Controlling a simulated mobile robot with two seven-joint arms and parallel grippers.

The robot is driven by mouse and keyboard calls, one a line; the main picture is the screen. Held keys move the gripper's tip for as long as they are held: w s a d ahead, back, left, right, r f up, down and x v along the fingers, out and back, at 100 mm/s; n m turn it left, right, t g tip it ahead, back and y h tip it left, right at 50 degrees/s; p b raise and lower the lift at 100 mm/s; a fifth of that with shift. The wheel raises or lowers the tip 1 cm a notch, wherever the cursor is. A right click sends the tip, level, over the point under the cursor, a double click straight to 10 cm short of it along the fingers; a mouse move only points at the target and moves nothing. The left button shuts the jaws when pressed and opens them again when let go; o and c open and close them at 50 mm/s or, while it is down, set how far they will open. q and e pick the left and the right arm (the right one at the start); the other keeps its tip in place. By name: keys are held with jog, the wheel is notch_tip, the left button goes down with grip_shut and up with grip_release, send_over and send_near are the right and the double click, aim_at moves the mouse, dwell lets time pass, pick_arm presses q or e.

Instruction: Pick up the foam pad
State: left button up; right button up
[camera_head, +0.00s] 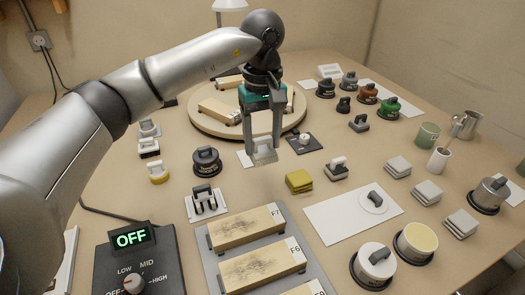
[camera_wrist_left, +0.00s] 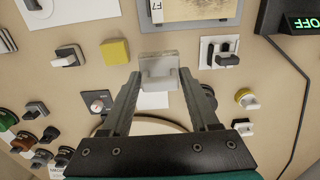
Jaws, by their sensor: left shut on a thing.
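The foam pad (camera_head: 264,157) appears to be the pale, greyish-white block with a raised grip, between my left fingertips. My left gripper (camera_head: 264,146) points down and is shut on the pad's grip. In the left wrist view the pad (camera_wrist_left: 158,56) sits at the tips of the left gripper (camera_wrist_left: 160,78), its wide face beyond the fingers. A white card (camera_head: 244,158) lies partly behind it on the bench. Whether the pad is clear of the bench is hard to tell. My right gripper is in neither view.
A round wooden turntable (camera_head: 207,122) with blocks stands behind the gripper. A yellow stack (camera_head: 299,181) and a dark plate with a knob (camera_head: 304,141) are close on the right. A black round-based tool (camera_head: 206,161) is on the left. Wooden blocks (camera_head: 246,226) lie in front.

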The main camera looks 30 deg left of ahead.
aim_at(263, 138)
pick_arm(q)
jog(key=shift+r+p, duration=0.85)
jog(key=shift+r, duration=2.5)
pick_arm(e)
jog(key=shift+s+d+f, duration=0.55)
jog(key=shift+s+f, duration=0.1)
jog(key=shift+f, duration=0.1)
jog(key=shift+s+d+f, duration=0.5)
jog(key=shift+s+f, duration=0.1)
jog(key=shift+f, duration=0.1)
pick_arm(q)
jog(key=o, duration=0.8)
jog(key=c, duration=0.6)
jog(key=shift+c, duration=0.2)
